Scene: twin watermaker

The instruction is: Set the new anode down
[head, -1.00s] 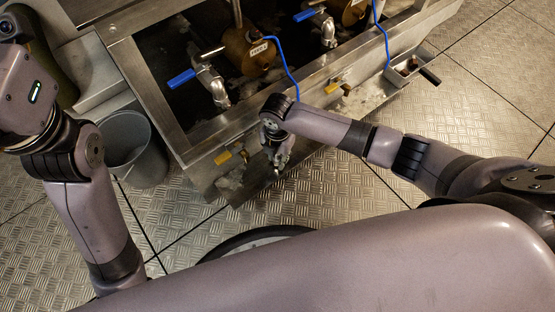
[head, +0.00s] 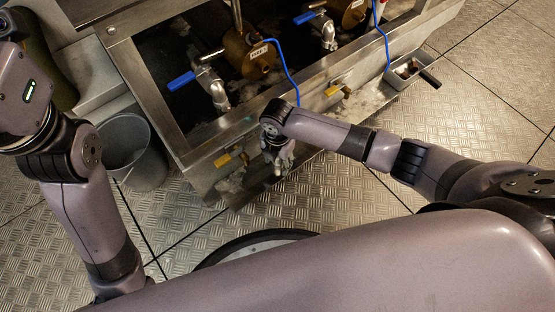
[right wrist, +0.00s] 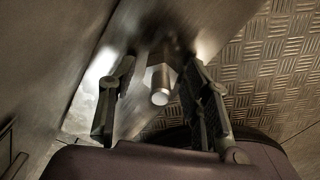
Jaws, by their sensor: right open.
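In the right wrist view, a short metal piece with a six-sided collar and a pale round end, which looks like the anode (right wrist: 160,88), stands out between my right fingers. My right gripper (right wrist: 160,105) is open, one finger on each side of it with gaps showing. I cannot tell what the anode rests on; its far end is blurred against shiny steel. In the head view my right gripper (head: 279,165) is low at the front face of the steel frame (head: 300,108), and the anode is too small to make out there. My left gripper is out of view.
Brass cylinders (head: 247,53) and blue-handled valves (head: 213,86) sit inside the frame. A small tray (head: 396,82) with brown pieces hangs at its right end. A grey bucket (head: 130,150) stands at left. Patterned metal floor (head: 330,195) lies open in front.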

